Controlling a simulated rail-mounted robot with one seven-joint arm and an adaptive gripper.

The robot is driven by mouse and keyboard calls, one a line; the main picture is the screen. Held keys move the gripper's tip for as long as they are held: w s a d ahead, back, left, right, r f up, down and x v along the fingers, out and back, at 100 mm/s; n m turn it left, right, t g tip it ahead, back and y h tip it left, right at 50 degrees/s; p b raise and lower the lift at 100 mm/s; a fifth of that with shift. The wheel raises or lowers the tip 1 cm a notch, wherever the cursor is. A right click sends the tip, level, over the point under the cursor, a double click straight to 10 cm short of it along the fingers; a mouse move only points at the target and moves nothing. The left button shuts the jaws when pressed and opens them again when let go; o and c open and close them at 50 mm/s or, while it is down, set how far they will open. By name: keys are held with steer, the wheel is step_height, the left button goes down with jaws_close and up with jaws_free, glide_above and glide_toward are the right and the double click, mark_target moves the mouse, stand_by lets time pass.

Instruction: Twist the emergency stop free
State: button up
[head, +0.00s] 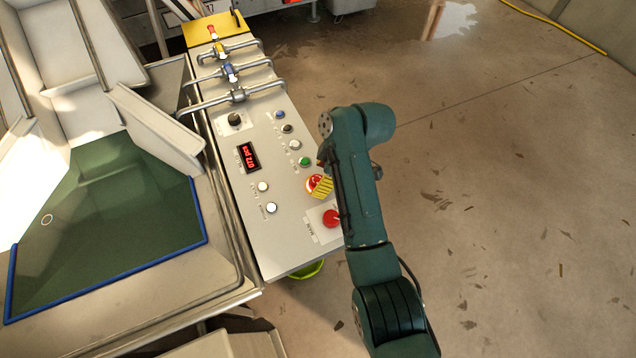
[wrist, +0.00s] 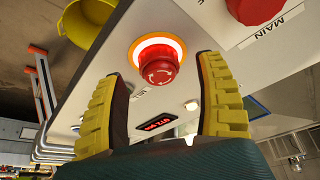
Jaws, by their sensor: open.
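The emergency stop is a red mushroom button (head: 312,182) with arrows on its face and a lit ring around its base, on the sloping grey control panel (head: 268,235). In the wrist view the emergency stop (wrist: 157,62) is near the upper middle. My gripper (head: 321,187) has ribbed yellow fingers and partly covers the button in the head view. In the wrist view my gripper (wrist: 162,78) is open, with one finger on each side of the button's line. A gap shows on both sides, and neither finger visibly grips it.
A larger red knob (head: 331,218) labelled MAIN sits close to the emergency stop. A green button (head: 305,161), a red display (head: 249,157) and white buttons are nearby. Pipes with valves (head: 238,95) cross the panel's far end. Open floor lies to the right.

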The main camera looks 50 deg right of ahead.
steer(key=shift+x, duration=1.1)
